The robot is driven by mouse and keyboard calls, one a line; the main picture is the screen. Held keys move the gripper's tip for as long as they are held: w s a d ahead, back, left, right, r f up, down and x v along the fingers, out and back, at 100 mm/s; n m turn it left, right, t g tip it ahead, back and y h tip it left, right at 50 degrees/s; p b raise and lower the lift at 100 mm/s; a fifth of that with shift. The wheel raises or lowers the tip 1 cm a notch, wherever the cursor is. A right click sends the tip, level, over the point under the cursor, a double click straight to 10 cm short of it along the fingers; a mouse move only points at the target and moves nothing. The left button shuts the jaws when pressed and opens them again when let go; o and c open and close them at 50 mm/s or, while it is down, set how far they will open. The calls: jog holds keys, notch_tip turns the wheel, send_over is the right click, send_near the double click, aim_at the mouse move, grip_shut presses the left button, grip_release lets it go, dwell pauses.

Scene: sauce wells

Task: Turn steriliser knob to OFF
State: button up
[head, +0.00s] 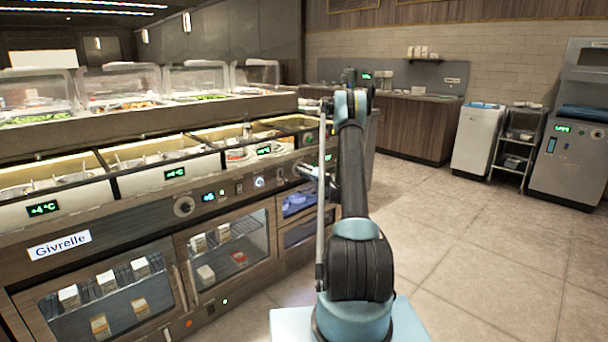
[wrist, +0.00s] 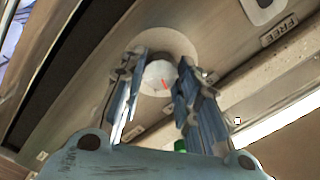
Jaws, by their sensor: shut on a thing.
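In the head view my gripper (head: 304,172) reaches the right end of the counter front, and the knob there is hidden by the arm. I cannot read any OFF mark or tell which setting the red line points to.
A label reading "FREE" (wrist: 279,31) lies at upper right in the wrist view. Another dial (head: 184,207) sits on the counter front above glass-door cabinets (head: 240,248). A blue-lit compartment (head: 298,202) is below my gripper. The tiled floor (head: 470,230) to the right is clear.

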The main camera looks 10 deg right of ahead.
jog(key=n, duration=0.4)
jog(key=shift+d+n, duration=0.15)
jog(key=shift+n, duration=0.25)
jog(key=shift+n, duration=0.3)
jog(key=o, duration=1.1)
jog(key=shift+w+f, duration=0.1)
jog(key=shift+f, duration=0.05)
jog(key=shift+c, duration=0.2)
jog(key=v, duration=1.2)
